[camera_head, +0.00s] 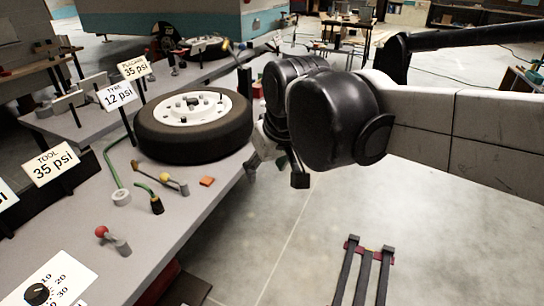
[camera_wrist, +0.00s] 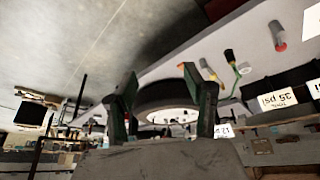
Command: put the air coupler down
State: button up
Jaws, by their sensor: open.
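A small black fitting on a green hose (camera_head: 156,203), which looks like the air coupler, lies on the grey bench (camera_head: 200,225) in front of the tyre. It also shows in the wrist view (camera_wrist: 230,57). My gripper (camera_head: 276,167) is past the bench's right edge, beside the tyre and apart from the fitting, partly hidden by my arm. In the wrist view my gripper (camera_wrist: 158,80) has its two fingers spread with nothing held between them. The tyre (camera_head: 192,128) with a white wheel lies flat on the bench; it appears beyond the fingers in the wrist view.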

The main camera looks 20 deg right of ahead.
jog(key=s+d+f+m+t, duration=0.2)
jog(key=s+d+f, duration=0.3)
jog(key=s, duration=0.5)
jog(key=shift+d+m+h, duration=0.3)
jog(key=shift+d, duration=0.1)
jog(key=shift+f, duration=0.1)
dwell(0.5)
